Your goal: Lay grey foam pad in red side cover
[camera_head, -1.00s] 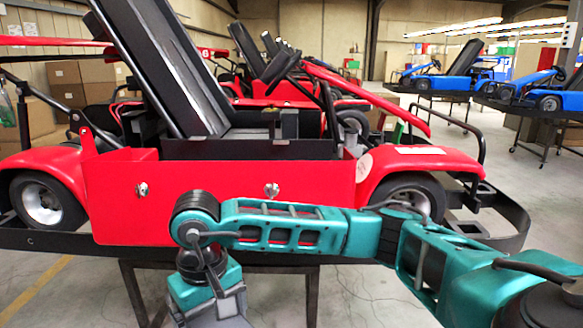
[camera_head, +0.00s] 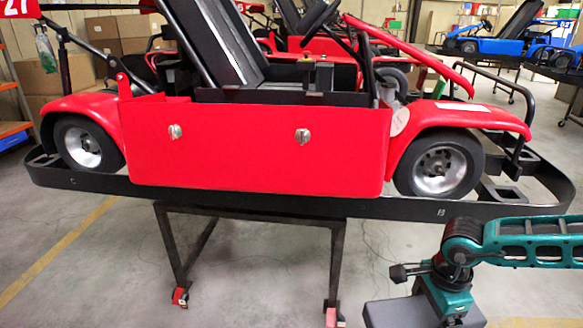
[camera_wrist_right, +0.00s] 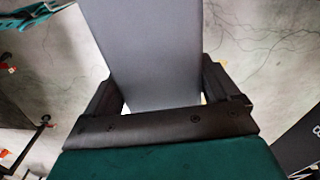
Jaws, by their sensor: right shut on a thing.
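The red side cover (camera_head: 258,150) is a flat upright panel on the near side of the red kart, with two silver fasteners on its face. In the right wrist view, the grey foam pad (camera_wrist_right: 150,45) is a flat smooth grey slab. My right gripper (camera_wrist_right: 160,92) is shut on it, with one dark finger at each side of the pad. The pad's far end runs out of the top of that view. In the head view my right wrist shows at the lower right, apart from the cover. The fingertips are hidden or out of frame there. My left gripper is not in view.
The kart's black bumper rail (camera_head: 250,204) runs below the cover, on a dark wheeled stand (camera_head: 337,265). A front wheel (camera_head: 440,168) and a rear wheel (camera_head: 88,145) flank the cover. Grey floor in front of the stand is clear. Blue karts stand at the back right.

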